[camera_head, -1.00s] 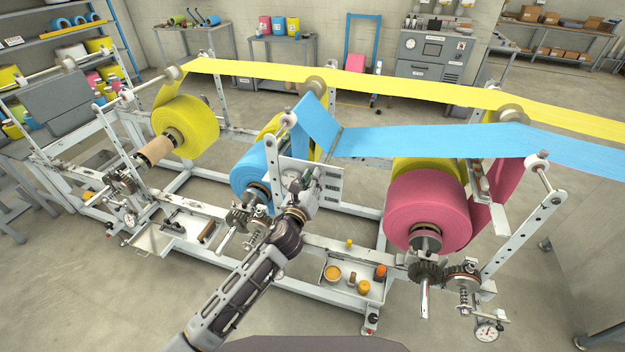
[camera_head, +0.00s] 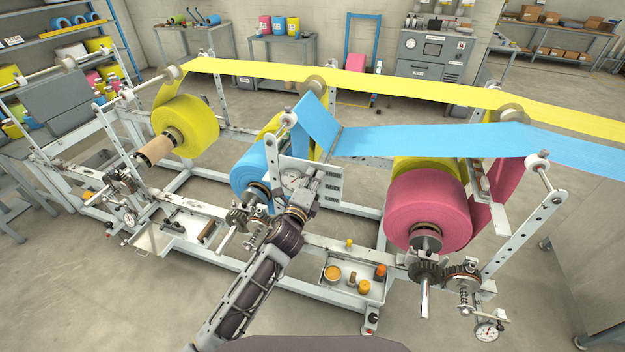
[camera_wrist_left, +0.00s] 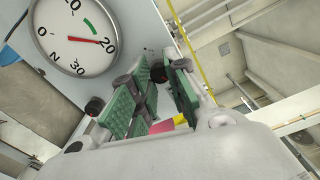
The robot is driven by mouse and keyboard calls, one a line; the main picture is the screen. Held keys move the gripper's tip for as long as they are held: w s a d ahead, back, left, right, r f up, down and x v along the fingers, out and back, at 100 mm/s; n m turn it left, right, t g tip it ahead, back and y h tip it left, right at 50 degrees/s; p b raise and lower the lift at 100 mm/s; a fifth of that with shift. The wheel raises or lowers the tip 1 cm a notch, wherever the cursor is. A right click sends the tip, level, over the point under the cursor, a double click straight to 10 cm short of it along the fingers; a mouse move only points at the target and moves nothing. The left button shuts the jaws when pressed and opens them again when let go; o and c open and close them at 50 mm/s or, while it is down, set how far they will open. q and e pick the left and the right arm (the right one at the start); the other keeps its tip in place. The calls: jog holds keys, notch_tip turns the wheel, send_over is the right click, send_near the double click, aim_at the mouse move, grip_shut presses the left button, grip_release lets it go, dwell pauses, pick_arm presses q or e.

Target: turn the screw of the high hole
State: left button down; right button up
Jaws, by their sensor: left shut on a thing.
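A white plate (camera_head: 330,190) stands in front of the blue roll (camera_head: 250,172). It carries a round dial (camera_head: 291,179), large in the left wrist view (camera_wrist_left: 75,36), with a red needle near 20 and a green arc. My left gripper (camera_head: 317,173) is at the plate, right of the dial. In the left wrist view its green-padded fingers (camera_wrist_left: 154,76) are shut on a small dark screw knob (camera_wrist_left: 158,72). Another dark knob (camera_wrist_left: 95,105) is left of the fingers, and a third (camera_wrist_left: 74,147) is lower. The holes are hidden. My right gripper is not in view.
A tray with small orange and yellow parts (camera_head: 333,285) is on the frame right of my left forearm. A pink roll (camera_head: 428,212) with gears below stands further right. The blue web (camera_head: 430,140) runs above the plate to the right.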

pick_arm(q)
jog(key=n+p, duration=0.1)
jog(key=n, duration=0.9)
jog(key=shift+d+f+n, duration=0.1)
jog(key=shift+f+n, duration=0.05)
jog(key=shift+n, duration=0.25)
jog(key=c, duration=1.3)
grip_release()
jog(key=shift+c, duration=0.2)
jog(key=shift+s, duration=0.1)
